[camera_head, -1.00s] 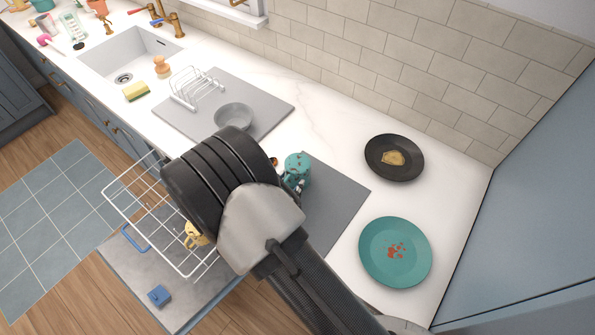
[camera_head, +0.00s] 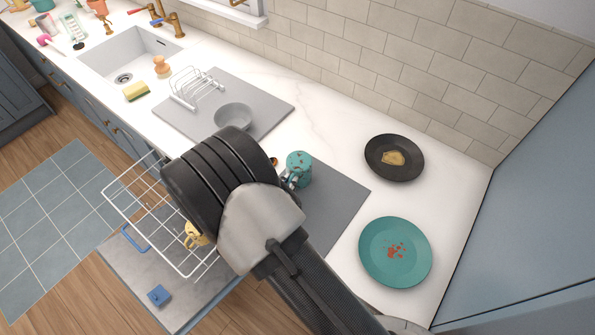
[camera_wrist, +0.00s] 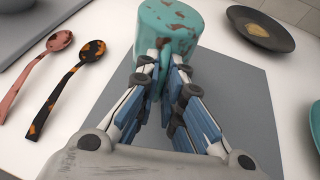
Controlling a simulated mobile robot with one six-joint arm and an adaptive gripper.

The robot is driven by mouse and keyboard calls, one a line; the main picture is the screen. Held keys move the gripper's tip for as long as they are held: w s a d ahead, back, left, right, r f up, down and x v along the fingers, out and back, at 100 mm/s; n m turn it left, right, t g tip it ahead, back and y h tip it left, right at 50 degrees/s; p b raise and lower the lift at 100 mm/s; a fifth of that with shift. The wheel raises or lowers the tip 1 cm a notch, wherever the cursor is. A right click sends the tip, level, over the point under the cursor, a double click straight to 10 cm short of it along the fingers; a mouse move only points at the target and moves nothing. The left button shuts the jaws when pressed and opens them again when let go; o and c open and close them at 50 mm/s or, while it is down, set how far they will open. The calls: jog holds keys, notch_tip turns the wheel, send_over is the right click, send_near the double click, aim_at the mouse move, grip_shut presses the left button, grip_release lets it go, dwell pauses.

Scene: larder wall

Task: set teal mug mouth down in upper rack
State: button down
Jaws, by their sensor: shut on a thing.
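The teal mug (camera_head: 299,163) with brown patches is over the grey mat on the counter; it also shows at the top of the wrist view (camera_wrist: 168,27). Its upper face looks closed, as if mouth down. My gripper (camera_wrist: 165,62) is shut on its handle side, with the mug just beyond the fingertips. In the head view the fingers (camera_head: 290,180) show only partly past my wrist. I cannot tell whether the mug touches the mat. The white wire upper rack (camera_head: 143,233) is pulled out at left, partly hidden by my arm. A yellow mug (camera_head: 195,236) is in it.
The grey mat (camera_head: 340,188) lies under the mug. A dark pan-like plate (camera_head: 395,158) and a teal plate (camera_head: 394,252) are at right. Two spoons (camera_wrist: 66,85) lie left of my gripper. A grey bowl (camera_head: 233,117) and a small drying rack (camera_head: 197,88) stand farther back.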

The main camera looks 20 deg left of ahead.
notch_tip(320, 180, up, 28)
jog(key=p, duration=0.9)
